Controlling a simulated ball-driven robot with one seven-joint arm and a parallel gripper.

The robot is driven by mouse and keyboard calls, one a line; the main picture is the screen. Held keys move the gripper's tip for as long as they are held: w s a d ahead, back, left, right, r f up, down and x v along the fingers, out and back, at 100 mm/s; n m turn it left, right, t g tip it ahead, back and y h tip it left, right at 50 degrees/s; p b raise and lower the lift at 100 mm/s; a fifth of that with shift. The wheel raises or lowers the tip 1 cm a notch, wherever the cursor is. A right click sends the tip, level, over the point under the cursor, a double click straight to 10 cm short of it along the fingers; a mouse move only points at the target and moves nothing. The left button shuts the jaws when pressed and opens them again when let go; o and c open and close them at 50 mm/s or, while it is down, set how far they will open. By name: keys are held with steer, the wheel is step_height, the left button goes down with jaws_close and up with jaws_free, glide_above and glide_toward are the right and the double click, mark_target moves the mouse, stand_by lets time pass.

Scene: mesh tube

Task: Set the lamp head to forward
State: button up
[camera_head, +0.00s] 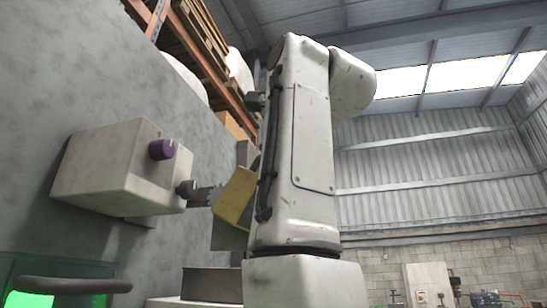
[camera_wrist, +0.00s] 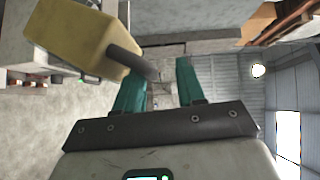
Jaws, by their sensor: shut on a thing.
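A yellow block-shaped head (camera_wrist: 75,32), likely the lamp head, fills the upper left of the wrist view. A dark grey rod (camera_wrist: 126,62) sticks out of it and ends between my gripper's teal fingers (camera_wrist: 158,85). My gripper is shut on this rod. In the head view a yellow part (camera_head: 235,195) shows partly behind my arm, beside a dark joint (camera_head: 193,192) at the corner of a pale box. My fingers are hidden in the head view. Which way the lamp head faces is hard to tell.
The pale box (camera_head: 105,180) with a purple knob (camera_head: 161,149) sits on the grey wall at left. A dark bar (camera_head: 75,285) crosses a green-lit panel at the lower left. Shelving (camera_head: 200,45) stands behind. The right side near my arm looks open.

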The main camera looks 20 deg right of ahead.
steer(key=o, duration=0.3)
steer(key=shift+w+a+f+y, duration=0.1)
steer(key=shift+w+a+y, duration=0.2)
steer(key=shift+a, duration=0.3)
steer(key=shift+s+d, duration=0.1)
steer(key=shift+s+f+b, duration=0.1)
steer(key=shift+s+b, duration=0.15)
steer(key=shift+b, duration=0.05)
steer(key=s+d+b, duration=0.2)
steer(key=s+b, duration=0.1)
steer(key=s, duration=0.7)
steer(key=shift+r+b, duration=0.35)
